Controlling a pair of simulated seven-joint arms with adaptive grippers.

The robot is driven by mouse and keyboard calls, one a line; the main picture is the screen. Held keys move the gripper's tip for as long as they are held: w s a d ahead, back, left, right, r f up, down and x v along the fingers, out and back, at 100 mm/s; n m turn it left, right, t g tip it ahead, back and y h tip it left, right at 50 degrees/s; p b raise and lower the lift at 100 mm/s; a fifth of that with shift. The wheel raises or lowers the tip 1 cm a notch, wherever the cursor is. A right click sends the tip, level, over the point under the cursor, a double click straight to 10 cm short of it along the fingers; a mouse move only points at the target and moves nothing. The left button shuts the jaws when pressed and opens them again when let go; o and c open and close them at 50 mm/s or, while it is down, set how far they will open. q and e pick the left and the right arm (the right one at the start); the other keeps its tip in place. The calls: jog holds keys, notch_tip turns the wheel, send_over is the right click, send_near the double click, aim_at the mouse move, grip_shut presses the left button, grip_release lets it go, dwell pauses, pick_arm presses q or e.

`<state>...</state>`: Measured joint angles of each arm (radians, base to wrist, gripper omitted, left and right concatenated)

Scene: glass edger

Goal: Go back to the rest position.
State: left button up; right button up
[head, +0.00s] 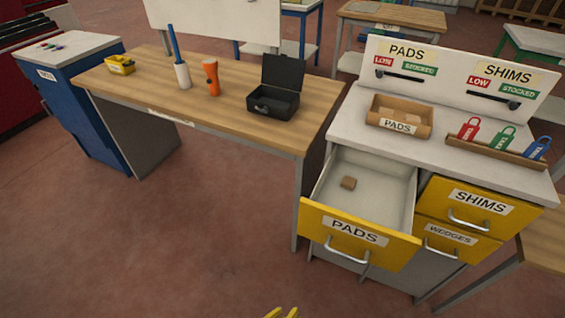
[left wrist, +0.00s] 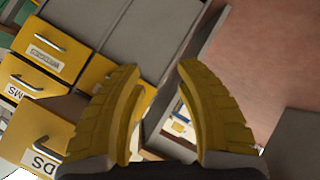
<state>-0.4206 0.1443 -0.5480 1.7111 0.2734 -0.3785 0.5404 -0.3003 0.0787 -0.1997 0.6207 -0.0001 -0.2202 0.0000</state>
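My left gripper (left wrist: 160,110) is open and empty in the left wrist view, its two yellow fingers well apart. Yellow fingertips (head: 283,313) show at the bottom edge of the head view, in front of the drawers and apart from them; they look like the left gripper's. My right gripper is not in view. The yellow drawer fronts also show at the left of the left wrist view (left wrist: 30,125).
The SHIMS drawer (head: 478,202) and WEDGES drawer (head: 447,239) are shut. A PADS tray (head: 398,117) and a tag rack (head: 490,152) stand on the cabinet. The wooden table (head: 215,118) holds an open black box (head: 273,105). The floor at front left is clear.

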pick_arm(q)
jog(key=s+a+f+m+g+y, duration=0.1)
jog(key=s+a+f, duration=0.1)
jog(key=a+f, duration=0.35)
jog(key=s+a+f+m+g+y, duration=0.1)
jog(key=s+a+f+m+y, duration=0.15)
jog(key=f, duration=0.65)
jog(key=s+a+f+m+g+y, duration=0.1)
jog(key=s+a+f+g+y, duration=0.2)
jog(key=s+a+f, duration=1.4)
jog(key=s+a+g, duration=0.2)
jog(key=s, duration=0.1)
jog(key=shift+s+f, duration=0.35)
jog(key=shift+s, duration=0.05)
